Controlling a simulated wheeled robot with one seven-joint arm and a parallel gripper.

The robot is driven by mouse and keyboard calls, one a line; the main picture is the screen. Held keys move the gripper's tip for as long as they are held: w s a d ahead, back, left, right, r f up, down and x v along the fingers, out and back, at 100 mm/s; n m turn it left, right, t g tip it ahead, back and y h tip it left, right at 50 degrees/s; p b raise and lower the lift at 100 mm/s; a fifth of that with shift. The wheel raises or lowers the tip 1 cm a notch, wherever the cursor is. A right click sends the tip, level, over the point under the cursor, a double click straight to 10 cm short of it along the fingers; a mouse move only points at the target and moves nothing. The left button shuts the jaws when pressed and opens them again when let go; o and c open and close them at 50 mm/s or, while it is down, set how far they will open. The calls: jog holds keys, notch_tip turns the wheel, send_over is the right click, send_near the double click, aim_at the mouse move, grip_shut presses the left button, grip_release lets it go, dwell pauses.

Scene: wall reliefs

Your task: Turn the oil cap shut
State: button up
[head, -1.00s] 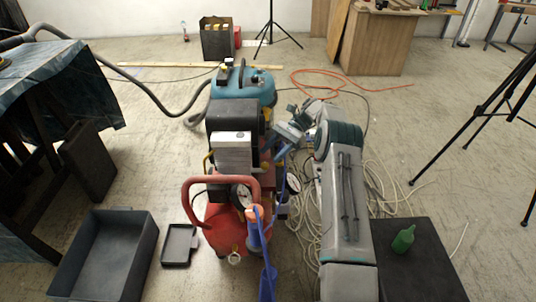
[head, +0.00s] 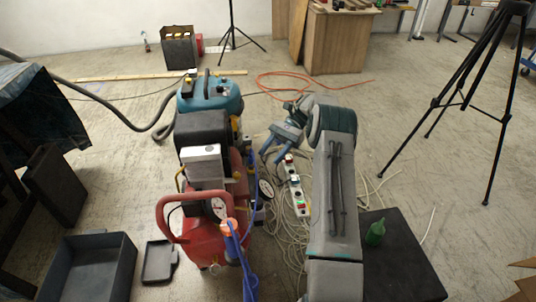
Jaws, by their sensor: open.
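The red air compressor (head: 200,240) stands left of centre, with a black and silver motor and pump block on top. A small yellow part (head: 237,174) shows on its right side. It may be the oil cap, but it is too small to tell, or to tell how far it is turned. My gripper (head: 270,157) is open and empty, its two fingers apart. It hangs to the right of the compressor's upper part, with a gap between them in the picture.
A power strip (head: 295,190) and tangled pale cables lie right of the compressor. A blue vacuum (head: 210,95) stands behind it. A dark bin (head: 90,270) is at lower left, a green bottle (head: 376,233) on a black slab at lower right. A tripod (head: 470,80) stands right.

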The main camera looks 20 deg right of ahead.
jog(key=s+a+r+n+t+h, duration=0.2)
jog(key=s+a+r+n+h, duration=0.35)
jog(key=s+a+r, duration=0.4)
jog(key=s+n+t+h, duration=0.35)
jog(key=s+h, duration=0.25)
jog(key=s, duration=0.7)
jog(key=m+t+y, duration=0.7)
jog(key=m+t, duration=0.6)
jog(key=m, duration=1.4)
send_near(237, 174)
jog(key=b+x, duration=0.6)
jog(key=x, duration=0.1)
jog(key=shift+w+a+f, duration=0.15)
jog(key=shift+w+f, duration=0.05)
jog(key=shift+w+a+f, duration=0.15)
jog(key=shift+w+a, duration=0.1)
jog(key=shift+w, duration=0.25)
